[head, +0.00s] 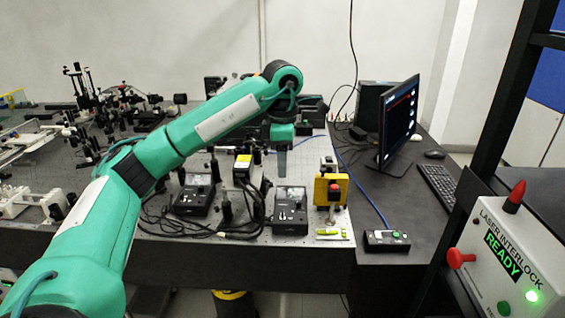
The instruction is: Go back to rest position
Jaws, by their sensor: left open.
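My left arm, green with white panels, comes in from the lower left and reaches over the optical bench (225,240). Its wrist bends down, and my left gripper (282,172) hangs above the bench among the instruments. The gripper is small and partly lost against the bench, but it is open, and I see nothing held in it. My right gripper is not in view.
Black meter boxes (290,212) with cables and a yellow-framed mount (331,190) stand near the bench's front edge. A small control box (386,241), monitor (398,122) and keyboard (437,184) are on the right. A laser interlock box (510,265) reading READY is at lower right.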

